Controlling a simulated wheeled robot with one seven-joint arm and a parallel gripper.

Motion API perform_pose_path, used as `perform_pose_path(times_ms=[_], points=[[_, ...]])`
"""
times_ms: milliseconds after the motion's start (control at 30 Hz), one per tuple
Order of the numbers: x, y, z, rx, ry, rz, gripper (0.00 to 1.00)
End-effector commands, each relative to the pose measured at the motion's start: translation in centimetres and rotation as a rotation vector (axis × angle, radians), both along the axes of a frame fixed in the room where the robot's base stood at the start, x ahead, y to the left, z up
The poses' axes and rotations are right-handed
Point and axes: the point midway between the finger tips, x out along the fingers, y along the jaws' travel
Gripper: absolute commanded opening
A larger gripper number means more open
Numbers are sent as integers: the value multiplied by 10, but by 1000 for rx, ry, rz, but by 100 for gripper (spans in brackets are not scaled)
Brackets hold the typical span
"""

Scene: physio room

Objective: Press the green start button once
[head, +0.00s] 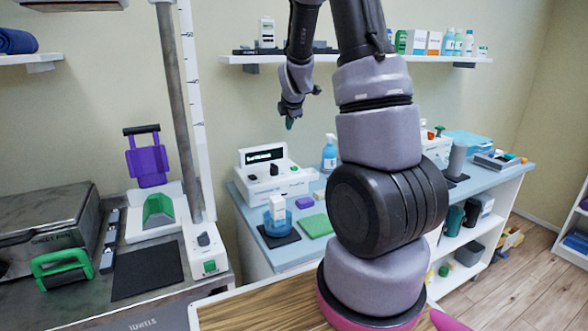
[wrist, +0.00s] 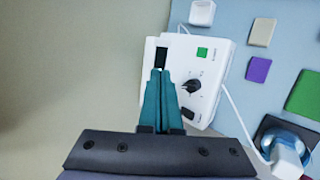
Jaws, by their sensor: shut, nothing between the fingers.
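A white device (head: 274,178) with a dark display and a black knob stands on the blue counter. I cannot make that button out clearly in the head view. My gripper (head: 290,123) hangs above the device, pointing down. In the wrist view its teal fingers (wrist: 160,75) are together and empty, their tips over the device beside the black display, left of and below the green button. A second white unit (head: 200,250) at the left also has a green button (head: 210,266).
Purple (wrist: 257,69), beige (wrist: 262,32) and green (wrist: 304,93) blocks lie right of the device. A blue container (head: 278,222) and a pump bottle (head: 329,153) stand near it. A wall shelf (head: 350,58) is behind my arm.

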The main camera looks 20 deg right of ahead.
Motion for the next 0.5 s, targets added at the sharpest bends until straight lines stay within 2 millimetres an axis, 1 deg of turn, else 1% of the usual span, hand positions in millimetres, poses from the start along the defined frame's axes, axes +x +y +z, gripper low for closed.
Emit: perform_pose_path(times_ms=[33,100,200,333,500], points=[[8,-8,-19,-81,23,56,0],[18,-17,-35,-185,42,131,0],[26,-26,-50,-285,62,203,0],[30,-30,-58,-341,73,244,0],[30,-31,-58,-345,74,248,0]])
